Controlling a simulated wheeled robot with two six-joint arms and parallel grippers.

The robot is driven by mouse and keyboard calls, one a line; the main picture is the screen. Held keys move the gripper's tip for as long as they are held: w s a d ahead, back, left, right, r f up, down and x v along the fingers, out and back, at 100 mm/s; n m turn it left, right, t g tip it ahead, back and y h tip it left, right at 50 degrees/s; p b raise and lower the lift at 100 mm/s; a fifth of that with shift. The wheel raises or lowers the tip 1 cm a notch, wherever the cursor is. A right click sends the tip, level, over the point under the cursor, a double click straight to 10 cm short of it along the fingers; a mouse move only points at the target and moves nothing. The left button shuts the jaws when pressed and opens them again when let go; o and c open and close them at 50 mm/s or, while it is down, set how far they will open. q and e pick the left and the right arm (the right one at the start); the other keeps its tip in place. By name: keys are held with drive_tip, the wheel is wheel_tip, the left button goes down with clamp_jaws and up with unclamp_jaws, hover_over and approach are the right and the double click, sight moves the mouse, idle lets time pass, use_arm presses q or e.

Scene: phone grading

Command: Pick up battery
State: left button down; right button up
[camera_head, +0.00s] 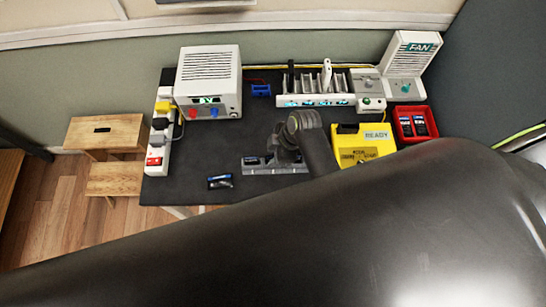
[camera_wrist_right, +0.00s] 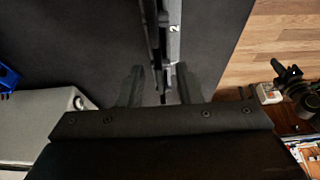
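A small dark rectangular item with blue and white marks (camera_head: 220,182) lies on the front left of the table; it may be the battery, but it is too small to be sure. Two dark labelled blocks (camera_head: 420,126) lie in the red tray (camera_head: 402,109). My right gripper (camera_head: 274,158) is over the grey slotted holder (camera_head: 262,171), to the right of the small item. In the right wrist view, the gripper (camera_wrist_right: 160,84) has its fingers apart, with part of a grey, narrow thing (camera_wrist_right: 174,45) beyond and between them. My left gripper is not in view.
The dark table (camera_head: 210,148) holds a white power unit (camera_head: 208,75), a power strip (camera_head: 159,135), a white rack (camera_head: 315,100), a fan unit (camera_head: 408,62) and a yellow case (camera_head: 365,146). A wooden stool (camera_head: 108,131) stands left. My dark arm covers the foreground.

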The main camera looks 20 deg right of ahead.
drive_tip(key=shift+x, duration=1.25)
drive_tip(key=shift+c, duration=0.2)
clamp_jaws()
